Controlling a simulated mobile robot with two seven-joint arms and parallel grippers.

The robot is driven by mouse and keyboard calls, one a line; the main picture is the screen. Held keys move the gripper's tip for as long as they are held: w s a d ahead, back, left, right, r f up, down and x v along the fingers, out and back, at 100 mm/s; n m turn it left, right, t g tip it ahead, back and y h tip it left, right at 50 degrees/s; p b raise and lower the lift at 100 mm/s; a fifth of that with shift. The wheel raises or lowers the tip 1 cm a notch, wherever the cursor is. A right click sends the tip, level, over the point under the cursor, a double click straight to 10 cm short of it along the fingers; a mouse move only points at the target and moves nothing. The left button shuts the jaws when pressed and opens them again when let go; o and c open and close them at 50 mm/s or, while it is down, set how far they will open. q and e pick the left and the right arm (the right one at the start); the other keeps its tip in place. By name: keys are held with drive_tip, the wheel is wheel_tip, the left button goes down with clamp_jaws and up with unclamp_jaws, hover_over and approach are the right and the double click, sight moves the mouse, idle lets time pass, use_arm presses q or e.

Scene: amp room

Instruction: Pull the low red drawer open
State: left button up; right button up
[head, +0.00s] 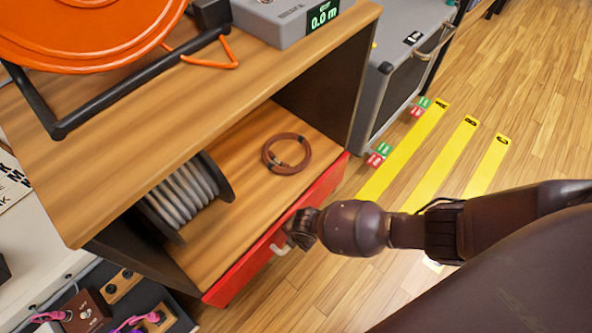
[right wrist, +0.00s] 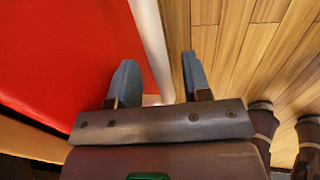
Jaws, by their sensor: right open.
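The low red drawer (head: 235,280) is at the bottom of the wooden cabinet in the head view, its front flush along the lower shelf's edge; I see no open gap. Its pale bar handle (head: 281,249) is partly hidden by my right gripper (head: 291,240). In the right wrist view the red drawer front (right wrist: 60,50) fills the left side. The white handle (right wrist: 150,38) runs between the two blue-grey fingertips of my right gripper (right wrist: 159,75), which are open and apart around it. Contact is not clear. My left gripper is not in view.
A coiled brown cable (head: 287,153) and a grey cable spool (head: 187,195) are on the lower shelf. An orange reel (head: 80,35) sits on top. A grey amp case (head: 400,70) stands at right. The wood floor with yellow strips (head: 430,150) before the drawer is clear.

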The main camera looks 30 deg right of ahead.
clamp_jaws()
idle(0.4)
